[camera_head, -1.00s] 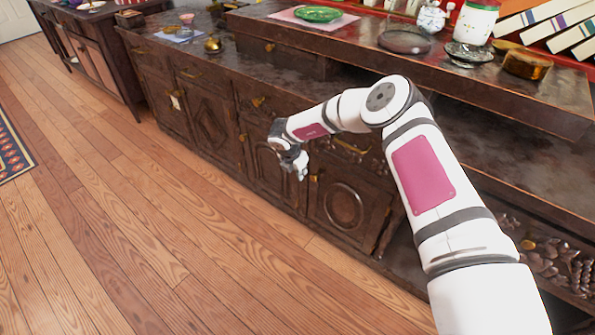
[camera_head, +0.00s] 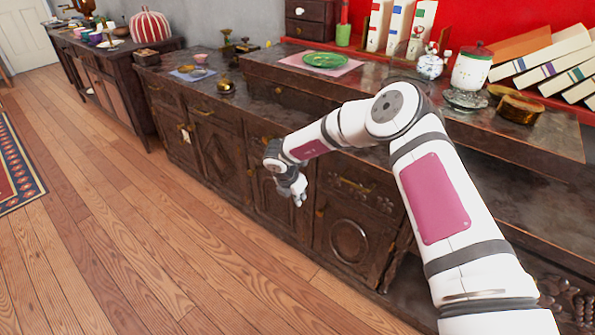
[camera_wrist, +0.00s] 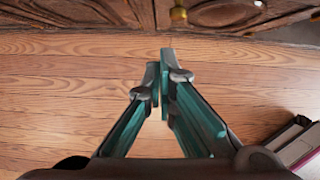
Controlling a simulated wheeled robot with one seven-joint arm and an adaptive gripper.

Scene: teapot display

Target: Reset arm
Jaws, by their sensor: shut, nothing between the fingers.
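My arm reaches out in the head view, bent at the elbow, with my gripper (camera_head: 299,190) hanging low in front of the dark wooden cabinet (camera_head: 252,180). In the wrist view my gripper (camera_wrist: 162,72) has its two teal fingers together at the tips, with nothing between them. Below the fingers is bare wooden floor (camera_wrist: 70,90).
On the cabinet top stand a green plate (camera_head: 326,60) on a pink cloth, a white jar (camera_head: 472,70), a small teapot (camera_head: 430,66) and an amber dish (camera_head: 520,108). Several books (camera_head: 550,60) lean at the back right. A patterned rug (camera_head: 15,170) lies left. The floor is clear.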

